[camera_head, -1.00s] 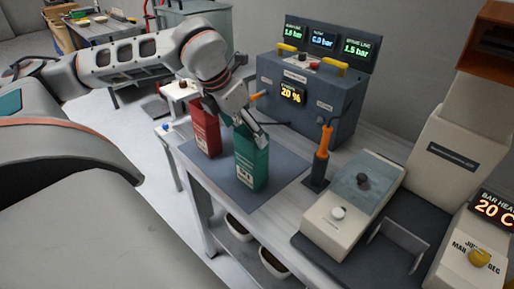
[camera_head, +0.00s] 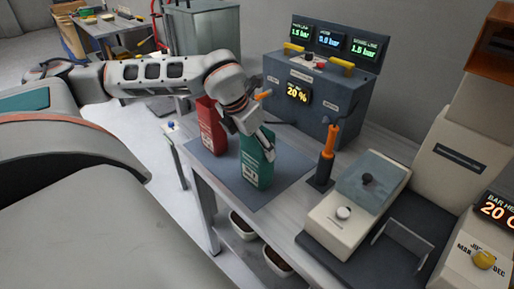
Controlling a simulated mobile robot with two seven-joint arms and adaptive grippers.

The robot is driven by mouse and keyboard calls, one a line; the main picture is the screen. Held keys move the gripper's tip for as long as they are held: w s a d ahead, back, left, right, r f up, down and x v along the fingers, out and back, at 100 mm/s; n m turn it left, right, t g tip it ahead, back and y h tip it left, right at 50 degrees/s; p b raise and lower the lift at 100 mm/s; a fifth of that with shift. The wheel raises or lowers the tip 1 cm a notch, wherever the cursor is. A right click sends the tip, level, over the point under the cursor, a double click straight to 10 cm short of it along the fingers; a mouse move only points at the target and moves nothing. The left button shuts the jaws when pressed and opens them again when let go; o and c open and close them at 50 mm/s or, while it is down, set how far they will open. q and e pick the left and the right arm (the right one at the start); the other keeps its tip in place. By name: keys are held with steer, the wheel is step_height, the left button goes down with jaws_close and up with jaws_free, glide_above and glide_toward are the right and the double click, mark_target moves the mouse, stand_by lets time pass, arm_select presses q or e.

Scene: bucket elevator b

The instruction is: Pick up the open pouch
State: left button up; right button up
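A green pouch (camera_head: 256,168) stands upright on a dark mat (camera_head: 218,176) on the workbench. A red pouch (camera_head: 211,128) stands upright just behind and left of it on the same mat. I cannot tell from here which pouch is open at the top. My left gripper (camera_head: 262,139) points down at the top of the green pouch, with its fingers over or against the upper edge. The arm's wrist hides part of the pouch tops. I cannot tell whether the fingers are closed on the pouch. My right gripper is not in view.
A grey machine with lit displays (camera_head: 310,105) stands behind the pouches. An orange-handled tool (camera_head: 327,150) stands upright in a dark holder to their right. A beige sealer-like machine (camera_head: 350,205) fills the bench further right. Bowls (camera_head: 243,226) sit on a lower shelf.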

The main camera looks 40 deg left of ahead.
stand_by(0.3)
arm_select(q)
steer(key=shift+r, duration=0.55)
step_height(320, 180, up, 19)
steer(key=p, duration=0.3)
